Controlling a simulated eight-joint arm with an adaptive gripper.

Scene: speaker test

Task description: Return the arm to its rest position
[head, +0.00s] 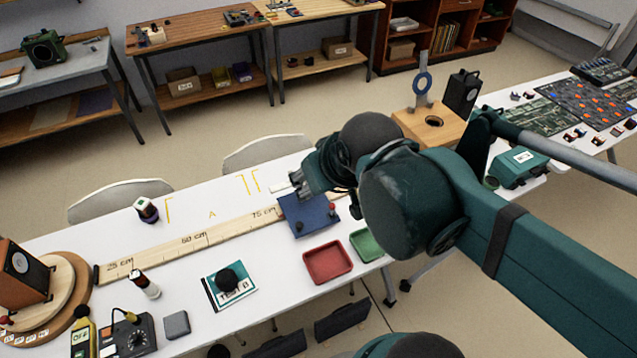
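My teal and dark grey arm reaches in from the right side of the head view. It bends over the white table (120,235). My gripper (298,188) is at the end of the arm, at or just above the back edge of a dark blue panel (306,216) that carries a red knob. I cannot tell whether it touches the panel. The fingers are small and partly hidden by the wrist, so their opening is unclear. No held object shows.
A wooden ruler (195,241) runs along the table. A red tray (327,262) and a green tray (366,245) lie in front of the arm. A speaker (25,273) sits on a turntable at left.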

